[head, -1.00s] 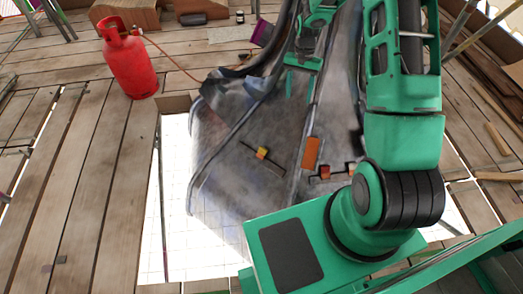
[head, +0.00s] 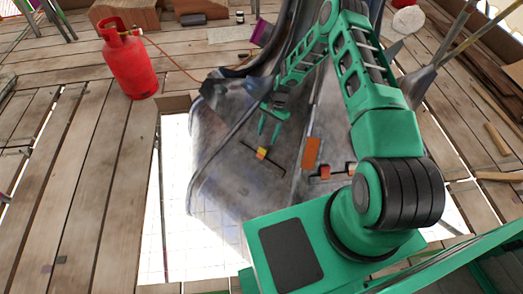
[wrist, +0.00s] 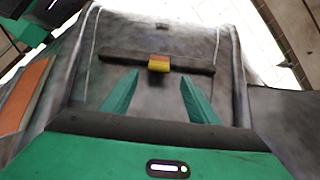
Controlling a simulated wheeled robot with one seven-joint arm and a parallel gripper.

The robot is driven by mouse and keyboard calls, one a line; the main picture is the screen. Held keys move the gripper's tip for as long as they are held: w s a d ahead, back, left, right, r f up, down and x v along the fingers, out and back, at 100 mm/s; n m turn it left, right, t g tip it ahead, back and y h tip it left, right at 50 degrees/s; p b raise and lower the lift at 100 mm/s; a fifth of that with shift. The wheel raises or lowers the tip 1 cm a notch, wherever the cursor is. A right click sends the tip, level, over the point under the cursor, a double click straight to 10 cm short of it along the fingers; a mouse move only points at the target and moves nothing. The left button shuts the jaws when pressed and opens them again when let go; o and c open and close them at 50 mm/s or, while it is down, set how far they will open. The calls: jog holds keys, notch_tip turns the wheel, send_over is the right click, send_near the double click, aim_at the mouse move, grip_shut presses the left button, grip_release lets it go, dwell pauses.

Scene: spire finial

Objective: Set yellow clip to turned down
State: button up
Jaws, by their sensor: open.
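The yellow clip (head: 262,153) is a small block, yellow with an orange-red part, on a dark strip across the grey metal sheet (head: 225,170). In the wrist view the clip (wrist: 159,63) sits at the middle of the dark strip (wrist: 115,56), beyond my fingertips, with its orange part on the upper side and yellow on the lower. My gripper (head: 269,128) is open and empty, just above the clip in the head view. In the wrist view its two green fingers (wrist: 158,82) point toward the clip, one to each side. I cannot tell how far it is from the sheet.
An orange plate (head: 311,153) and a red clip (head: 325,172) on another dark strip lie to the right on the sheet. A red gas bottle (head: 128,60) with a hose stands at the left. A bright opening lies between the planks and the sheet.

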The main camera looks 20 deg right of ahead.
aim_at(263, 149)
jog(key=x, duration=0.9)
jog(key=shift+f, duration=0.25)
jog(key=shift+c, duration=0.6)
jog(key=c, duration=0.9)
